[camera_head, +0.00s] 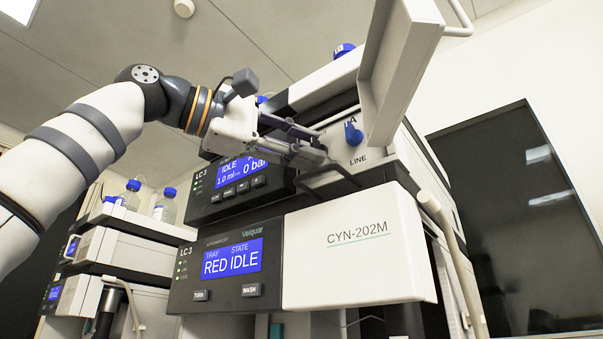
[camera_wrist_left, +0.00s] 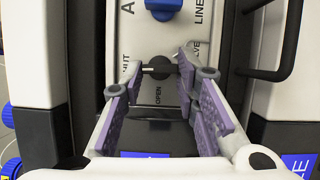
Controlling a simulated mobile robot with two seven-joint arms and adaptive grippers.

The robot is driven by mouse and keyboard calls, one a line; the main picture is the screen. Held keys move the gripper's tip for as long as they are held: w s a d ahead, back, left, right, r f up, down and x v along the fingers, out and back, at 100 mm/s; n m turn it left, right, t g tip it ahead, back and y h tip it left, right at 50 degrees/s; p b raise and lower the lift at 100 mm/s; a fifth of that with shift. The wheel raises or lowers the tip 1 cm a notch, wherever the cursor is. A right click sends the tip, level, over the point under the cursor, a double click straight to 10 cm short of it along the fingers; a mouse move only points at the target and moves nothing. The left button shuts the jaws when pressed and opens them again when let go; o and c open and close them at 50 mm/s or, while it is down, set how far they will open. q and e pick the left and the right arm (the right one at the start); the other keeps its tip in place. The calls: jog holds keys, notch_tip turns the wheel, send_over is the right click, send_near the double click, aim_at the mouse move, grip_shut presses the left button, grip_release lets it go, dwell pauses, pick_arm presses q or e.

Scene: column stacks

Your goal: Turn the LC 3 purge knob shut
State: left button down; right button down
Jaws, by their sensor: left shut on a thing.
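The LC 3 purge knob (camera_wrist_left: 157,68) shows in the left wrist view as a small dark and metallic piece on a light panel. An OPEN label is just below it and a partly covered label ending in "HUT" is to its left. My left gripper (camera_wrist_left: 160,75) has its purple-padded fingers on either side of the knob, shut on it. In the head view my left gripper (camera_head: 322,150) reaches the LC 3 pump module's front, and its fingers hide the knob. My right gripper is not in view.
A blue selector knob (camera_head: 353,133) marked LINE sits right of the gripper, also at the top of the wrist view (camera_wrist_left: 163,6). A raised white panel (camera_head: 402,65) overhangs it. The RED IDLE module (camera_head: 232,260) is below. Bottles (camera_head: 165,207) stand at left.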

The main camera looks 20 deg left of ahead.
pick_arm(q)
jog(key=shift+m, duration=0.4)
jog(key=c, duration=1.5)
grip_release()
jog(key=shift+s+a, duration=0.1)
jog(key=v, duration=1.2)
jog(key=shift+r, duration=0.25)
